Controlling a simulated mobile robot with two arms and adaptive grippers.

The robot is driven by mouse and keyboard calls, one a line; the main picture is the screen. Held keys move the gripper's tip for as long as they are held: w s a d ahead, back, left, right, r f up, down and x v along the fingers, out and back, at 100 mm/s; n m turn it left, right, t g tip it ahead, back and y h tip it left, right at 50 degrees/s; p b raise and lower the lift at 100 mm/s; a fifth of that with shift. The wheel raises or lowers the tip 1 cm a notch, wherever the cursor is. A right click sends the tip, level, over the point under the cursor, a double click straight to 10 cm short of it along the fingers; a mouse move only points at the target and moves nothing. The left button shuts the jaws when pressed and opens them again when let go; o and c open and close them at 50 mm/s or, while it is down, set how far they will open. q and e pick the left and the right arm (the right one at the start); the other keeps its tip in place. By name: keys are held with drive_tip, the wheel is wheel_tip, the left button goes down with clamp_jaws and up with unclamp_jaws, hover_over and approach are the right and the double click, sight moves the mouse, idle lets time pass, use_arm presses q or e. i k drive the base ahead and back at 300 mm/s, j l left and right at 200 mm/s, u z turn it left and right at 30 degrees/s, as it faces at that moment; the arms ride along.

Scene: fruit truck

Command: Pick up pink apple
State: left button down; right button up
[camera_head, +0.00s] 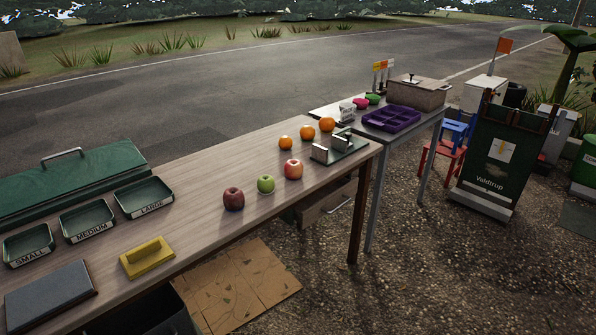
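Three apples stand in a slanting row on the wooden table (190,194), in the head view. The pinkish-red apple (293,169) is the farthest right of them. A green apple (265,184) is to its left, and a dark red apple (233,199) is at the row's left end. The pinkish-red apple stands apart from the green one, with bare tabletop around it. Neither of my grippers shows in this view.
Three oranges (307,132) lie behind the apples, and a metal holder (340,146) stands to their right. Green trays (88,221), a yellow block (147,257) and a dark slab (48,295) occupy the left. A second table holds a purple tray (391,118).

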sight(293, 169)
drive_tip(key=i+z, duration=0.3)
drive_tip(key=i, duration=1.1)
drive_tip(key=j, duration=0.05)
